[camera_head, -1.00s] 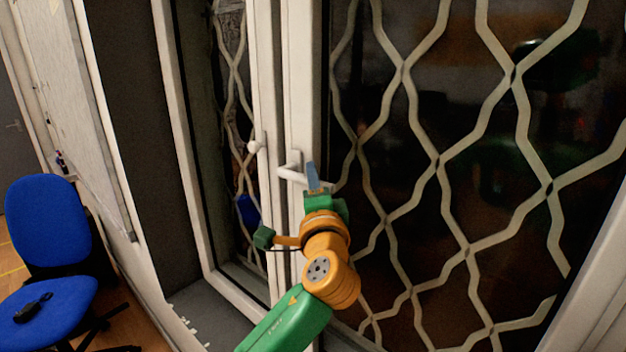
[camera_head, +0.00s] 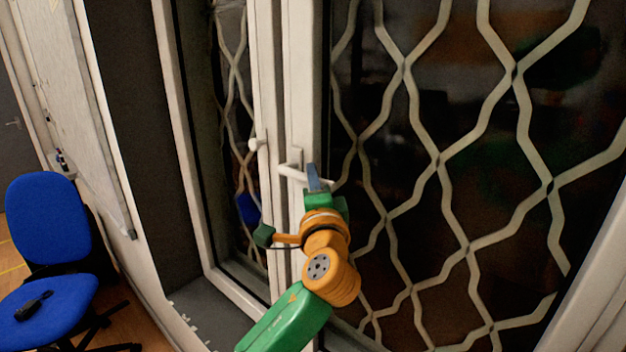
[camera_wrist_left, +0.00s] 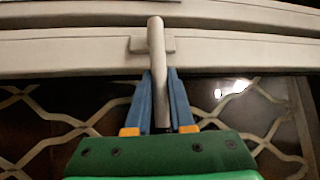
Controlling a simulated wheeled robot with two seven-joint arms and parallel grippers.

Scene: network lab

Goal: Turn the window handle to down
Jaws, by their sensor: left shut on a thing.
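The white window handle (camera_head: 291,172) is on the window frame near the middle of the head view. It sticks out to the right, roughly level with a slight downward tilt, and its end is partly hidden by my gripper. My left gripper (camera_head: 313,178) is at the handle's free end with its blue fingers shut on it. In the left wrist view the handle (camera_wrist_left: 157,60) runs between the two blue fingers (camera_wrist_left: 161,98), one on each side. My right gripper is not in view.
A wavy metal grille (camera_head: 437,160) lies behind the dark glass. A blue chair (camera_head: 50,225) with a dark object on its seat stands at the far left.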

